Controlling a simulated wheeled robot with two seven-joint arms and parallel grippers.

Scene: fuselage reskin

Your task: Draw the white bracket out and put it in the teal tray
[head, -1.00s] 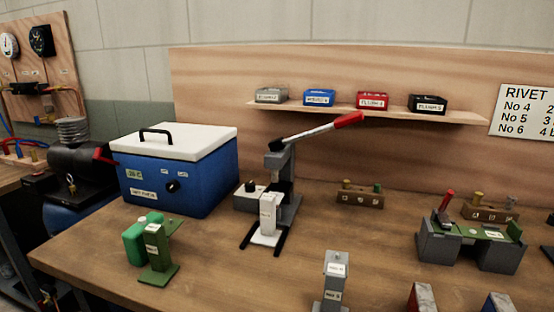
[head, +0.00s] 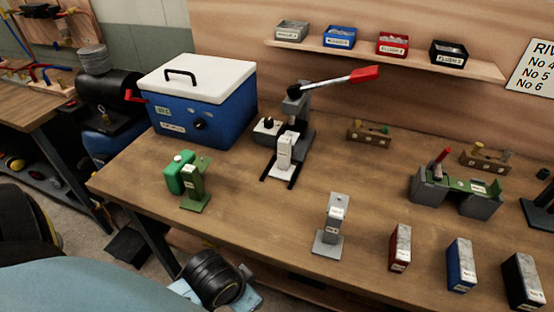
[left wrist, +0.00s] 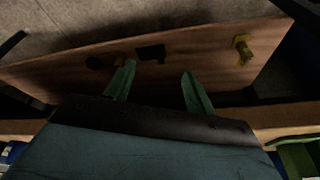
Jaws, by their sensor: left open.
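In the head view a white upright block (head: 284,150), which may be the white bracket, stands on the base of a grey lever press (head: 300,125) in the middle of the bench. I cannot make out a teal tray in either view. My left gripper (left wrist: 158,75) shows in the left wrist view with its two green fingers apart and nothing between them. It faces a wooden surface; its place relative to the white block cannot be told. The left gripper's fingers do not show in the head view. My right gripper is in neither view.
A blue cooler-like box (head: 195,105) stands left of the press, with a green stand (head: 195,187) in front. A grey stand (head: 330,225) and red (head: 400,248), blue (head: 460,265) and black (head: 522,283) blocks line the front. Bench (head: 260,215) between them is clear.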

